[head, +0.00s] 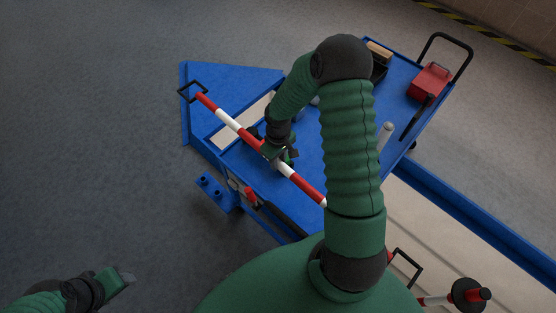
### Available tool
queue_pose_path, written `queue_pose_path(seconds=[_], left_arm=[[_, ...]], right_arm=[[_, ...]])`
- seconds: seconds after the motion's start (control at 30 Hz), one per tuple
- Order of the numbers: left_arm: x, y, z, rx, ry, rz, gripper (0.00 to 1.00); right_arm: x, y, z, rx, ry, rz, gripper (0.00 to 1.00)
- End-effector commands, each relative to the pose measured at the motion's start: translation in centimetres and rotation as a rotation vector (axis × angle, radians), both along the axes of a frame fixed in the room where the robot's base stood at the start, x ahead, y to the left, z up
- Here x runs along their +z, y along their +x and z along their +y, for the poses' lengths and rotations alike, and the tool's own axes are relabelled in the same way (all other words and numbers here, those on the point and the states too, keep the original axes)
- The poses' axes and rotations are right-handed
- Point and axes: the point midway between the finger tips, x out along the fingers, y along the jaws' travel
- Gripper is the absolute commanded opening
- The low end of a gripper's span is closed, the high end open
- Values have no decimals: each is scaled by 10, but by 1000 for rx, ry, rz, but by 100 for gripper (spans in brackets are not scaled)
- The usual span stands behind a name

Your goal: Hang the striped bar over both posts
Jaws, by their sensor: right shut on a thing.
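The striped bar (229,119) is red and white, with a black loop (192,91) at its far left end. It slants down to the right above the blue cart and passes behind my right arm. My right gripper (276,153) is shut on the bar near the middle of its visible stretch. A second black loop (405,268) shows past my arm at lower right, probably the bar's other end. Below it is a red and white piece with a black disc (467,291), possibly a post. I cannot identify a second post. My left gripper (127,278) is at lower left, away from the bar; its jaw opening is unclear.
The blue cart (232,77) lies under the bar. It carries a grey cylinder (386,133), a red box (429,82) and a dark container (379,66). A black handle (446,39) rises at its far end. The grey floor at left is clear.

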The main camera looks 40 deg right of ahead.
Motion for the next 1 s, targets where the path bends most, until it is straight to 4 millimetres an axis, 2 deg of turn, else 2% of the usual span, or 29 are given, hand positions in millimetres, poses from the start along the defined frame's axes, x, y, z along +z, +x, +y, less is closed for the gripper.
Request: queue_pose_path(seconds=[0.03,1.0], left_arm=[[7,0,0,0,0,0,55],[70,0,0,0,0,0,55]], right_arm=[[8,0,0,0,-1,-1,0],[75,0,0,2,-1,-1,0]])
